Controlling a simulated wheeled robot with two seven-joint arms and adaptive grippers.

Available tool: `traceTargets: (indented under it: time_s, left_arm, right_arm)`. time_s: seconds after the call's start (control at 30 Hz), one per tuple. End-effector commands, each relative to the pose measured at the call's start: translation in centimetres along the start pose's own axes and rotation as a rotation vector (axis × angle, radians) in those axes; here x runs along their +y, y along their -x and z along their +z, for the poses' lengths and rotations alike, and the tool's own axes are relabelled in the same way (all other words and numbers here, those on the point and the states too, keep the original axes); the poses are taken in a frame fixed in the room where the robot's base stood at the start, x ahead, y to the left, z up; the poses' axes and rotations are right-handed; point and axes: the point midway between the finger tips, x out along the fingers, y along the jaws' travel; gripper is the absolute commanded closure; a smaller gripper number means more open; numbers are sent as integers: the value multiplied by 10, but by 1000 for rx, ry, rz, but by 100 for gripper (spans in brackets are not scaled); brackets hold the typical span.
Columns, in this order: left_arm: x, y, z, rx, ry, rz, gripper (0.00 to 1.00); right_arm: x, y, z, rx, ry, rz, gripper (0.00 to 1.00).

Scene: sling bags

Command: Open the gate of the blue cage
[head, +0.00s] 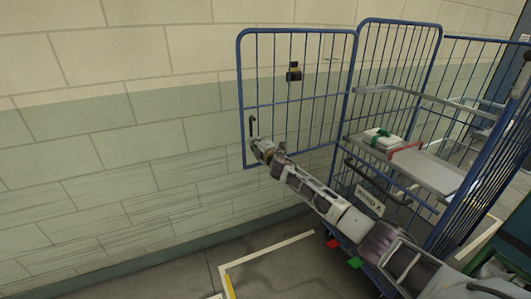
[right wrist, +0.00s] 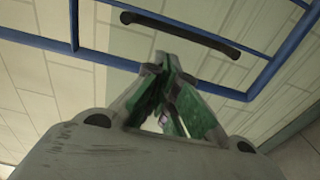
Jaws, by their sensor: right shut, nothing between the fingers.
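The blue cage (head: 437,46) stands at the right in the head view, with its tall barred gate (head: 241,75) swung out to the left, near the wall. A dark handle (head: 252,124) is on the gate's far left edge; in the right wrist view the black handle (right wrist: 180,28) lies just beyond the fingertips. My right gripper (head: 257,146) is at the gate's lower left corner, just below the handle. Its green-padded fingers (right wrist: 165,66) are shut with nothing between them. Whether they touch the gate, I cannot tell. My left gripper is out of view.
A grey shelf (head: 435,172) inside the cage bears a white package with a green strap (head: 383,139). A black and yellow latch (head: 293,72) sits on the gate. The block wall (head: 110,130) is close behind the gate. Floor with white marking (head: 265,249) is clear in front.

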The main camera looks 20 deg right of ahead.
Motion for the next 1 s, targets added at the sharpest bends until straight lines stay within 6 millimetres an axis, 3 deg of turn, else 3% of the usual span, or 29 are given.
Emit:
traceTargets:
  time_s: [0.37,1.0]
  left_arm:
    - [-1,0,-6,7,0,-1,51]
    - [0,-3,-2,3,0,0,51]
  right_arm:
    - [0,17,0,1,1,0,100]
    - [-1,64,0,2,0,-1,100]
